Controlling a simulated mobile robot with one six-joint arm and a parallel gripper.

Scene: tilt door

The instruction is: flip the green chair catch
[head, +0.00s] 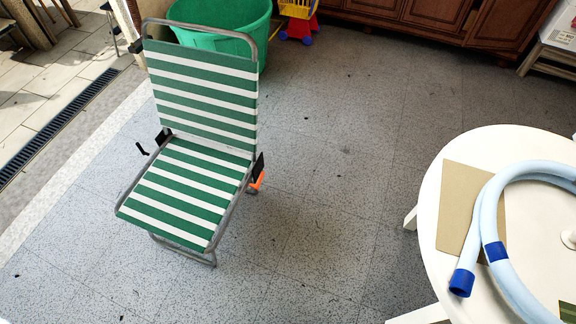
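A green-and-white striped folding chair (190,150) with a grey tube frame stands on the floor at left of centre, its back upright. An orange lever (257,181), which looks like the catch, sits low on the right side of the seat, below a black bracket (258,166). A second black bracket (162,137) and a small black lever (141,149) show on the left side. My gripper is not in this view.
A round white table (432,215) stands at right, with a pale blue hose (480,215) and a cardboard sheet (458,190) on it. A green tub (222,18) is behind the chair. Wooden cabinets (430,15) line the back. The tiled floor between chair and table is clear.

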